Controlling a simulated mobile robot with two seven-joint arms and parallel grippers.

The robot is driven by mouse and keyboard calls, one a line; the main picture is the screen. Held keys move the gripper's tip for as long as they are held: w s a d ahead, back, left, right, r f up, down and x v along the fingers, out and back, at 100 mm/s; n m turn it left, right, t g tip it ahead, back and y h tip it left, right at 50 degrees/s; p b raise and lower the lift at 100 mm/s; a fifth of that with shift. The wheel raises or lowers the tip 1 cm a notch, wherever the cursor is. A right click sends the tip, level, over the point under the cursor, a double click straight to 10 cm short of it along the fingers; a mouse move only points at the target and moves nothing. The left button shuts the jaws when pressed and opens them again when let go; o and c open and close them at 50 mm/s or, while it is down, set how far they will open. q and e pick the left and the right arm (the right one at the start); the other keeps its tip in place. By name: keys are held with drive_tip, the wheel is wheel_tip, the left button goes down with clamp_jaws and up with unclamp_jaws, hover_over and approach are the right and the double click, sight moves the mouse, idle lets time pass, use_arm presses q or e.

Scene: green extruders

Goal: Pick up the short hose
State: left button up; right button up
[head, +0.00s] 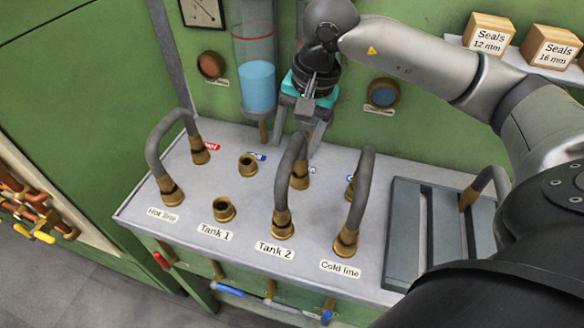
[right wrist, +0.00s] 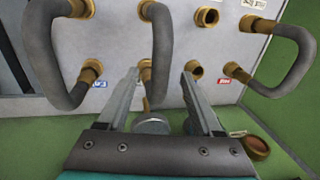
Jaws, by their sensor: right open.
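Several grey hoses with brass end fittings stand in arches on the pale bench. One arch (head: 281,180) runs from the Tank 2 port to a back port; it also shows in the right wrist view (right wrist: 163,50). Others are the Hot line arch (head: 153,150), the Cold line arch (head: 361,185) and a hose on the grey rack (head: 490,172), partly hidden by my arm. I cannot tell which is the short hose. My right gripper (head: 297,142) is open and points down behind the Tank 2 arch. In the right wrist view, this arch shows between and beyond the fingers (right wrist: 160,74). My left gripper is not in view.
Open brass ports show at Tank 1 (head: 224,209) and behind it (head: 248,166). The grey slatted rack (head: 405,235) fills the bench's right end. A glass cylinder with blue liquid (head: 257,86) stands at the back wall, left of the gripper. Seals boxes (head: 487,33) sit on a shelf.

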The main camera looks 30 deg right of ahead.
sight(293, 147)
drive_tip(key=shift+w+a+f, duration=0.1)
drive_tip(key=shift+w+f, duration=0.1)
drive_tip(key=shift+f, duration=0.75)
drive_tip(key=shift+w+a+f, duration=0.1)
drive_tip(key=shift+w+f, duration=0.05)
drive_tip(key=shift+f, duration=0.75)
clamp_jaws()
drive_tip(key=shift+r, duration=0.1)
